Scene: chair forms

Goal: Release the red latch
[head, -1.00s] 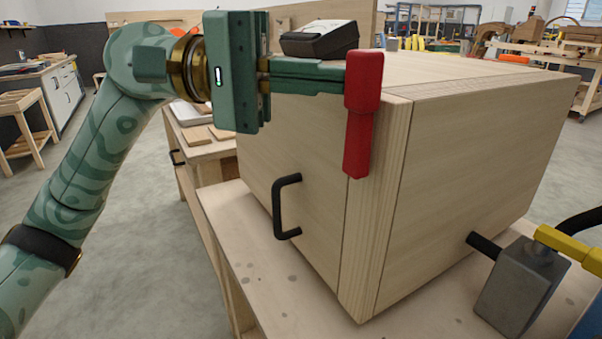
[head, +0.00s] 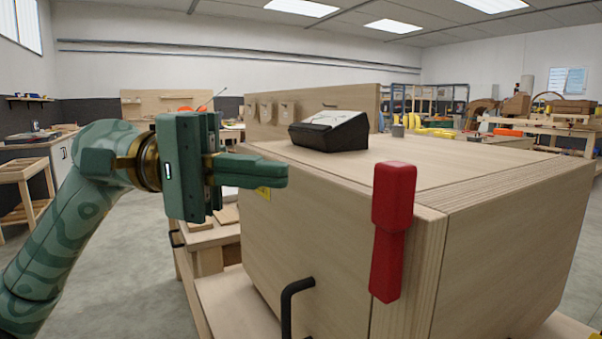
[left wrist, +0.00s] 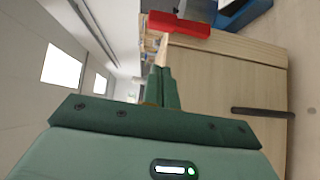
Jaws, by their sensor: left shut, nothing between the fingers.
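The red latch (head: 392,232) is on the front corner of a pale wooden box (head: 510,250), its thick end up and its narrower arm hanging down. It also shows in the left wrist view (left wrist: 180,25), beyond the fingertips. My left gripper (head: 282,173) is shut and empty, left of the latch with a clear gap. Its closed fingers show in the left wrist view (left wrist: 160,88) too. My right gripper is not in view.
A black handle (head: 292,305) sticks out from the box's front face, below my left gripper. A dark wedge-shaped device (head: 330,132) rests on the box top. Room is free in front of the latch.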

